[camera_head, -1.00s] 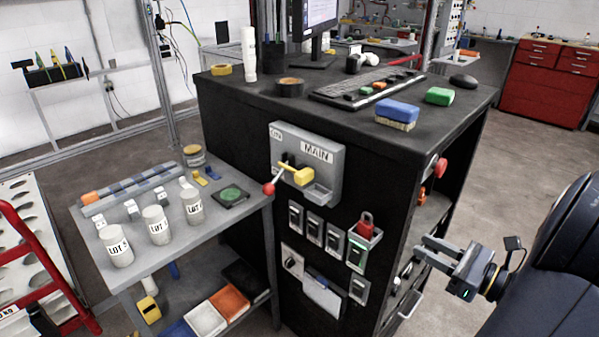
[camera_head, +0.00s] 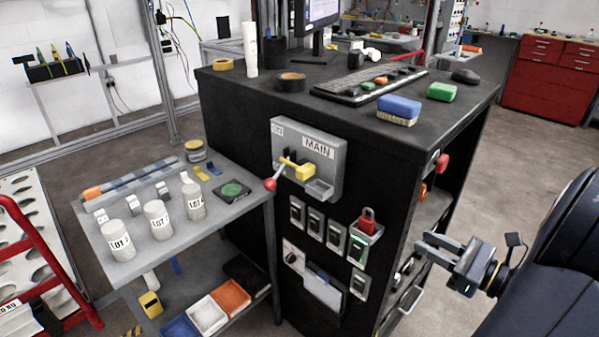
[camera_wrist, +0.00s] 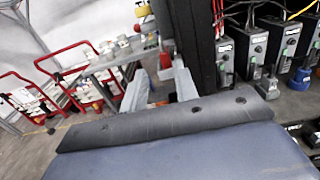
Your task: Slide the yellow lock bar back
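The yellow lock bar (camera_head: 298,168) lies across the grey MAIN switch panel (camera_head: 328,168) on the black cabinet's front. A lever with a red ball knob (camera_head: 270,184) sticks out at the bar's left end. My gripper (camera_head: 437,258) is to the right of and lower than the panel, beside the cabinet's right side, well apart from the bar. Its two fingers are spread with nothing between them. The wrist view also shows the open fingers of my gripper (camera_wrist: 160,90). I cannot clearly make out the lock bar there.
Below the panel are several switches and a red padlock (camera_head: 367,218) over a small grey holder. A red button (camera_head: 441,165) sits on the cabinet's right side. A grey cart (camera_head: 150,262) with white LOT containers stands left of the panel.

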